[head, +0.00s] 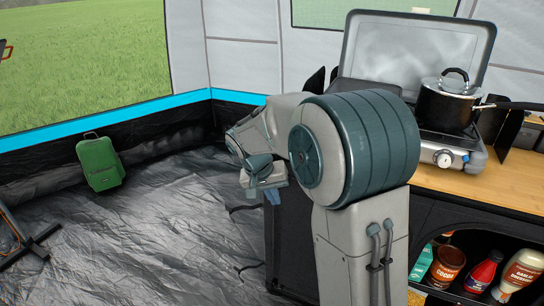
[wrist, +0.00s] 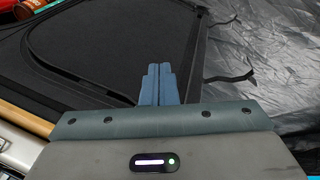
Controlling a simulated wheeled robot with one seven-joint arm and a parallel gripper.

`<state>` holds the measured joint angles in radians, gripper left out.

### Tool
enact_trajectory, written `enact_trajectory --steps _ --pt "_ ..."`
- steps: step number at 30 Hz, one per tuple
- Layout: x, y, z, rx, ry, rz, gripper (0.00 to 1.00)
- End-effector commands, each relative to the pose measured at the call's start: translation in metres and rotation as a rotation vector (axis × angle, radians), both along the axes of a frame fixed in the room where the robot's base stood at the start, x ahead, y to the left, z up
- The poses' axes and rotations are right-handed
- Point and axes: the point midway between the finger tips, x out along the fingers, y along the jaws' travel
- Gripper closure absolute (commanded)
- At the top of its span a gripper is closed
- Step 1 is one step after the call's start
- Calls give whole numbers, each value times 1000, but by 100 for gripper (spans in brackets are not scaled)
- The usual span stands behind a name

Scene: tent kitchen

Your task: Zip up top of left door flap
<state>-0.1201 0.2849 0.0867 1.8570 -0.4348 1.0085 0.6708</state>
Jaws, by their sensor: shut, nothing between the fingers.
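In the wrist view, a black fabric panel (wrist: 110,45) of the kitchen unit fills the upper left. A dark curved seam or zip line (wrist: 62,72) runs along its edge; I cannot tell whether this panel is the left door flap or find a zip pull. My gripper (wrist: 159,68) is shut and empty, its blue fingertips in front of the panel near its right edge; contact cannot be told. In the head view my gripper (head: 273,196) hangs at the unit's left side, and my arm hides much of the unit's front.
The wooden worktop (head: 445,180) bears a stove (head: 445,155) with a black pot (head: 447,104). Bottles and a jar (head: 447,266) stand in an open compartment at right. Loose black straps (wrist: 232,76) lie beside the unit. A green suitcase (head: 99,163) stands left; the floor (head: 160,230) between is clear.

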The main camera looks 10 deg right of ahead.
Motion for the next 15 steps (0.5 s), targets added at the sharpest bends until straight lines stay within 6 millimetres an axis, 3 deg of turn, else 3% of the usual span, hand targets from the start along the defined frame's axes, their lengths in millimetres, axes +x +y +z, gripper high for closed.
enact_trajectory --steps 1,6,12,15 --pt "17 7 23 -17 -8 -13 100" --pt "66 25 47 -69 -64 -69 100" --pt "107 42 60 -107 -124 -125 100" --pt "117 47 61 -118 -144 -142 100"
